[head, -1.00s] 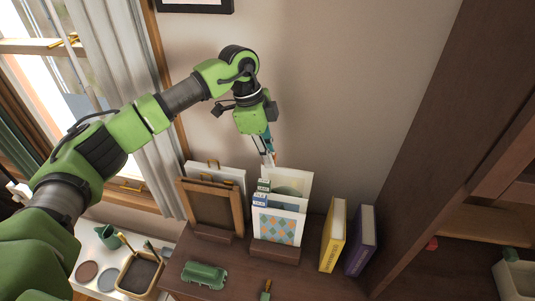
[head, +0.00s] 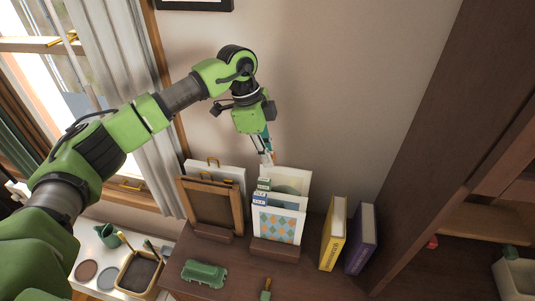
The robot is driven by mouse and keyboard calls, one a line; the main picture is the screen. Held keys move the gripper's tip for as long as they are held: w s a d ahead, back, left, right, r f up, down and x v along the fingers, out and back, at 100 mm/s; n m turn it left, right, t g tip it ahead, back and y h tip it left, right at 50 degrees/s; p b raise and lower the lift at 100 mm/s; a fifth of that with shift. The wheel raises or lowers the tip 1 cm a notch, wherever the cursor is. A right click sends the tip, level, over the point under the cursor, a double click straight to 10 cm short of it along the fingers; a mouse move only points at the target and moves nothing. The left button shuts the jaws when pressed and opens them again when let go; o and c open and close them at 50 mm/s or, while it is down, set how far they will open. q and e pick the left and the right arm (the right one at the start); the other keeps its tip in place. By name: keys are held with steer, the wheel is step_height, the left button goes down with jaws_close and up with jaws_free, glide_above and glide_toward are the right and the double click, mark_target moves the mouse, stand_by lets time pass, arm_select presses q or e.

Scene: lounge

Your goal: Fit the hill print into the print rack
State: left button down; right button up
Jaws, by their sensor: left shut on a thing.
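My left gripper (head: 267,157) points down over the print rack and is shut on the top edge of a pale print (head: 292,180) with a soft green shape on it, likely the hill print. The print stands upright at the back of the print rack (head: 275,250), behind other prints. A print with an orange and teal diamond pattern (head: 278,226) stands at the front of the rack. Small green and blue label tabs stick up at the rack's left side. The lower part of the held print is hidden, so I cannot tell whether it touches the rack's base. My right gripper is not in view.
A brown wooden frame (head: 211,207) stands left of the rack, with a white board (head: 228,174) behind it. A yellow book (head: 333,235) and a purple book (head: 361,240) stand to the right. A green object (head: 204,274) lies in front.

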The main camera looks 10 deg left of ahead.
mark_target(267, 169)
arm_select(q)
steer(key=shift+a+b+x, duration=0.2)
steer(key=shift+b+x, duration=0.25)
steer(key=shift+x, duration=0.4)
steer(key=shift+a+b+x, duration=0.2)
steer(key=shift+b+x, duration=0.3)
steer(key=shift+x, duration=0.35)
steer(key=shift+a+b+x, duration=0.2)
steer(key=shift+b+x, duration=0.25)
steer(key=shift+x, duration=0.35)
steer(key=c, duration=2)
jaws_free()
steer(key=shift+f, duration=0.15)
steer(key=shift+p+v, duration=2.1)
steer(key=shift+v, duration=0.9)
steer(key=shift+f, duration=0.1)
